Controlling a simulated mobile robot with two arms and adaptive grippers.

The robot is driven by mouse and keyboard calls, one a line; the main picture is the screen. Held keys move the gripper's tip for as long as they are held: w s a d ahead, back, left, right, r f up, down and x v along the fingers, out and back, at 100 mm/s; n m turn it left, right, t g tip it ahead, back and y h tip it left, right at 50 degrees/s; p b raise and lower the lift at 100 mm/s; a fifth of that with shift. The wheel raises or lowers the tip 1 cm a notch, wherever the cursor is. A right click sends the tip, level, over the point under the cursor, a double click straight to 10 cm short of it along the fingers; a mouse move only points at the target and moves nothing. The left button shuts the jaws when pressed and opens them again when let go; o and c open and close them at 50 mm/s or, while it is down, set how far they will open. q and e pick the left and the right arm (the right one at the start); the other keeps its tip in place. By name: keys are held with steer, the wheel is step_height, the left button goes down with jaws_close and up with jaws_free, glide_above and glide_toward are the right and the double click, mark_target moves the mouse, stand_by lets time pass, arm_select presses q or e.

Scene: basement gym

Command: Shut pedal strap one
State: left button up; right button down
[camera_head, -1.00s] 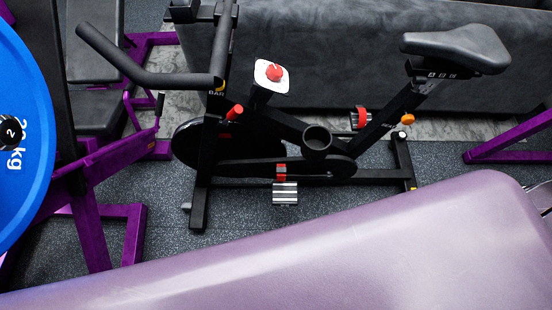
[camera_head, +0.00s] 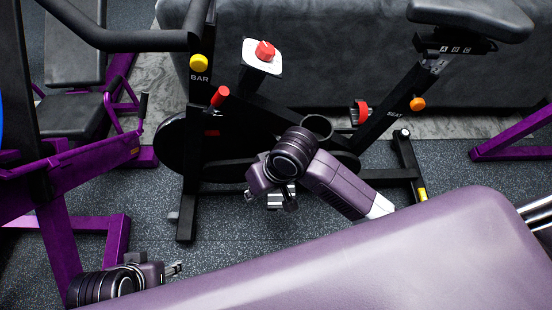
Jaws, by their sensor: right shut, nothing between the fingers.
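The black exercise bike (camera_head: 187,205) stands on the speckled floor. Its far pedal's red strap (camera_head: 360,112) shows beside the seat post. The near pedal and its strap are almost wholly hidden behind my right gripper (camera_head: 282,203); how that strap sits cannot be seen. My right gripper is shut and empty, low in front of the crank. Whether it touches the pedal cannot be told. My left gripper (camera_head: 174,269) is at the lower left, well away from the bike's pedals; its fingers are too small to read. Which strap is number one cannot be told.
A purple weight bench frame (camera_head: 115,225) stands at the left, close to my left arm. A dark grey padded block (camera_head: 330,60) is behind. Floor is clear between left gripper and bike.

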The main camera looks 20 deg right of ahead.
arm_select(q)
steer(key=shift+r, duration=0.1)
arm_select(e)
steer(key=w+d+r+m+g+h, duration=0.2)
steer(key=w+d+r+m+h, duration=0.1)
steer(key=w+d, duration=0.7)
steer(key=shift+w+d+r+m+h, duration=0.15)
steer(key=shift+w+r+m+h, duration=0.4)
steer(key=shift+w+m, duration=0.6)
arm_select(q)
steer(key=w+d+r+t+h+b, duration=0.1)
steer(key=w+d+r+t+b, duration=0.1)
steer(key=w, duration=0.5)
steer(key=w+d+r+t+h+b, duration=0.1)
steer(key=w+d+r+t, duration=0.1)
steer(key=w+r+t, duration=0.2)
steer(key=shift+w+d+r+t+b, duration=0.3)
steer(key=shift+w+t, duration=0.4)
steer(key=shift+w, duration=0.85)
arm_select(e)
step_height(320, 180, down, 10)
arm_select(q)
steer(key=shift+f, duration=0.15)
arm_select(e)
steer(key=shift+r, duration=0.1)
